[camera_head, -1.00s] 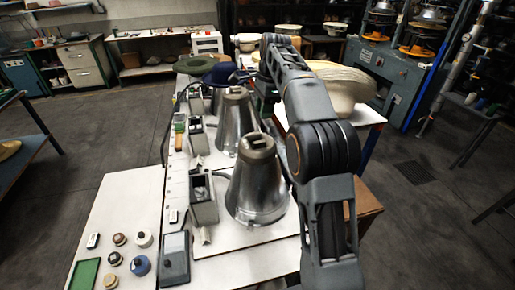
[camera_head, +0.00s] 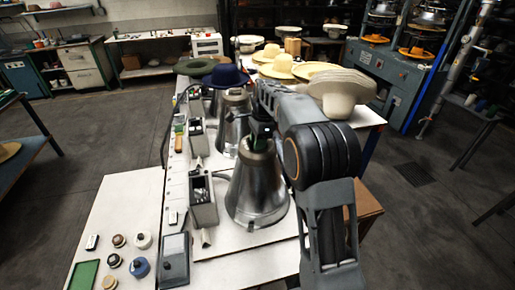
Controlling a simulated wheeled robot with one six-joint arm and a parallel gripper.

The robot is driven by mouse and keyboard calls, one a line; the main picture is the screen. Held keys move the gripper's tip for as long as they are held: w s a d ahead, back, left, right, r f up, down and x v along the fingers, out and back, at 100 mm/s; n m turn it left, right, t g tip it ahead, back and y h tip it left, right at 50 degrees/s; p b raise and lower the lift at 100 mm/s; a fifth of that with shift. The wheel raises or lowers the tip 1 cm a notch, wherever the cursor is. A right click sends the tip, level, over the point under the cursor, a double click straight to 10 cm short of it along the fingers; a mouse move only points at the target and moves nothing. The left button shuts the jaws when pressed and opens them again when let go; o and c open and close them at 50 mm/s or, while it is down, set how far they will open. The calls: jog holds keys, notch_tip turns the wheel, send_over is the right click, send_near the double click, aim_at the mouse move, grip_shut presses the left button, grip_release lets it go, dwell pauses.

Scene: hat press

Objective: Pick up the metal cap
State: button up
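The nearest metal cone (camera_head: 257,192) stands upright on the white-topped bench, a bright silver shape with a narrower top. A second metal cone (camera_head: 231,120) stands behind it. Several small round caps lie on the white board at lower left, among them a brown one (camera_head: 119,240) and a blue one (camera_head: 139,266). I cannot tell for certain which piece is the metal cap. My gripper (camera_head: 262,141) is at the top of the nearest cone, pointing down. It covers much of that top. Its fingers are too small and dark to show whether they are open, or whether they touch the cone.
Grey control boxes (camera_head: 202,199) line the left of the cones. A dark flat panel (camera_head: 175,258) lies in front. A green tray (camera_head: 83,276) is at lower left. Hats, including a blue one (camera_head: 225,76) and a pale stack (camera_head: 341,92), are at the back. Floor is clear on the left.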

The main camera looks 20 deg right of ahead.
jog(key=shift+f, duration=0.25)
jog(key=shift+c, duration=0.3)
grip_shut()
jog(key=shift+r, duration=0.15)
dwell(0.8)
